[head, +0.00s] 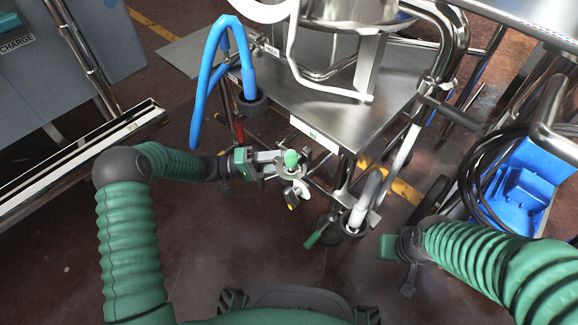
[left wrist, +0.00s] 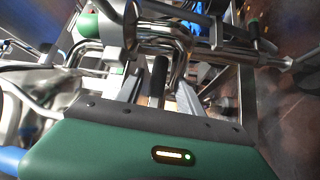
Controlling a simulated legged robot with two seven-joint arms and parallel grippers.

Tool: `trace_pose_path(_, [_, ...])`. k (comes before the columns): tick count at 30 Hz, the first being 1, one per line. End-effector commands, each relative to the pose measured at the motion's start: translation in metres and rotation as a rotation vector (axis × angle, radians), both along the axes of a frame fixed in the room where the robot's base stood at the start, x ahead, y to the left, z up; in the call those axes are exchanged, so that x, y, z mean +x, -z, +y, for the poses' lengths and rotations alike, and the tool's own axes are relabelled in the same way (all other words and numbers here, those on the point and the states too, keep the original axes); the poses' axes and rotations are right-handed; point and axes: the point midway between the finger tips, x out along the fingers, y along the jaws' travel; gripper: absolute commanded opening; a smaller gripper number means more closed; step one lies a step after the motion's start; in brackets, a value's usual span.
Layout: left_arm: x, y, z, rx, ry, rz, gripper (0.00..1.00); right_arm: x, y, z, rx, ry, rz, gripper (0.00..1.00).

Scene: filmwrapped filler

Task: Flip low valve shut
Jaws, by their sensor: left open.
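Metal valve fittings (head: 291,186) with a round green knob (head: 291,158) show below the front edge of the steel cart. My left gripper (head: 268,160) is open beside these fittings, with its fingers pointing right. I cannot tell whether it touches them. In the left wrist view, the open fingers (left wrist: 160,92) are in front of bent steel pipes, and a green knob (left wrist: 89,25) is at the upper left. A lower fitting with a green handle (head: 317,234) is further right. My right gripper (head: 404,262) is apart from the cart's valves; its fingers are unclear. Which valve is the low one is unclear.
The steel cart (head: 345,125) carries a large metal vessel (head: 350,12). A blue hose (head: 208,75) hangs at its left. A blue bin (head: 520,185) with black cable is at the right. A grey cabinet (head: 90,60) stands at the left. The floor in front is clear.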

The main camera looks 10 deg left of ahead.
Motion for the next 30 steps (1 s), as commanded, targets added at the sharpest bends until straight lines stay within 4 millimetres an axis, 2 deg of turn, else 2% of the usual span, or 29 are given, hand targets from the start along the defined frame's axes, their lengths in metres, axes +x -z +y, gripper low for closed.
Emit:
trace_pose_path(3, [0.0005, -0.0008, -0.0067, 0.0, 0.002, 0.0, 0.44, 0.0001, 0.004, 0.0, 0.0, 0.0, 0.0, 0.36])
trace_pose_path(10, [0.0007, -0.0019, -0.0069, 0.0, 0.001, 0.0, 0.43, 0.0001, 0.0028, 0.0, 0.0, 0.0, 0.0, 0.36])
trace_pose_path(20, [0.0008, -0.0014, -0.0065, 0.001, 0.0, 0.001, 0.0, 0.0002, 0.0029, 0.0, 0.0, 0.0, 0.0, 0.36])
trace_pose_path(30, [0.0009, -0.0009, -0.0063, 0.002, 0.0, 0.002, 0.0, 0.0001, 0.0031, 0.0, 0.0, 0.0, 0.0, 0.36])
